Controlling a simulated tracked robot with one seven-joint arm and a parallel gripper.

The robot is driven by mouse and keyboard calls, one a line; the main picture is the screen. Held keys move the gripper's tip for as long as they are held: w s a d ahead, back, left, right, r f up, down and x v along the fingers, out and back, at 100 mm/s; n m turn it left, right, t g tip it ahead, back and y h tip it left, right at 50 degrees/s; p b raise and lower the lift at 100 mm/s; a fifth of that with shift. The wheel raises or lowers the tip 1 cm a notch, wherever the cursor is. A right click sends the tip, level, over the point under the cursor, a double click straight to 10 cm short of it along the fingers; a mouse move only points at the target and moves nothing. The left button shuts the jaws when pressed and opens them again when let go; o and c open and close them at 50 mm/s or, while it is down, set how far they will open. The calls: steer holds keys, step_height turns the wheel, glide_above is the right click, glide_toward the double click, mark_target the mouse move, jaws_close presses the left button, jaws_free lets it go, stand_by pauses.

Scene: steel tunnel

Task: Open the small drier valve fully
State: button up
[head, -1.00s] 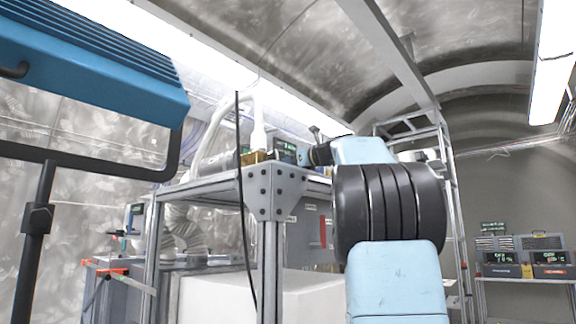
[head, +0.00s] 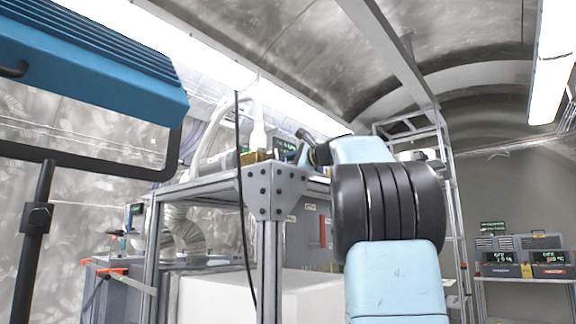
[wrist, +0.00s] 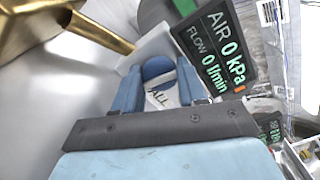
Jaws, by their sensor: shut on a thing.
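In the wrist view, a small round knob (wrist: 158,68), blue with a white lettered part reading "ALL", sits between my gripper's fingers (wrist: 160,75). It appears to be the small drier valve's handle. How far the valve is turned cannot be told. Behind it, a dark display (wrist: 218,50) reads AIR 0 kPa and FLOW 0 l/min. In the head view, my dark wrist hides the knob and fingertips, and the display (head: 284,149) is partly covered.
A brass fitting (wrist: 50,30) is close at upper left in the wrist view. In the head view, brass (head: 254,156) and a white hose (head: 215,135) sit atop a grey frame (head: 275,190). A blue lamp housing (head: 90,65) fills the upper left.

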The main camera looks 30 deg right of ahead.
steer(key=shift+f+n, duration=0.2)
steer(key=shift+n, duration=0.9)
steer(key=o, duration=1.1)
steer(key=shift+r, duration=0.1)
steer(key=shift+c, duration=0.2)
steer(key=shift+s, duration=0.1)
steer(key=v, duration=1.3)
steer(key=shift+s, duration=0.25)
steer(key=shift+d, duration=0.1)
